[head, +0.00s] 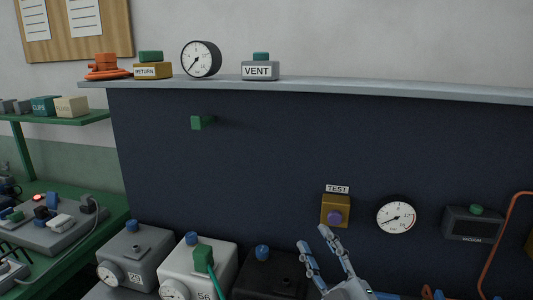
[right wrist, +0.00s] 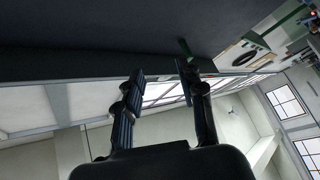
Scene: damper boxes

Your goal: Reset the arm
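My right gripper (head: 314,245) shows at the bottom of the head view, in front of the dark panel and to the right of the damper boxes. Its two fingers point up and stand apart with nothing between them. In the right wrist view the same gripper (right wrist: 160,80) is open and empty, its fingers spread. Behind it there show the dark panel, pale walls and windows. My left gripper does not show in either view.
A grey box (head: 140,243), a white box (head: 222,262) and a black box (head: 272,278) stand in a row at the lower left. A yellow TEST box (head: 328,211) and a gauge (head: 397,215) are on the panel. A shelf (head: 330,90) runs above.

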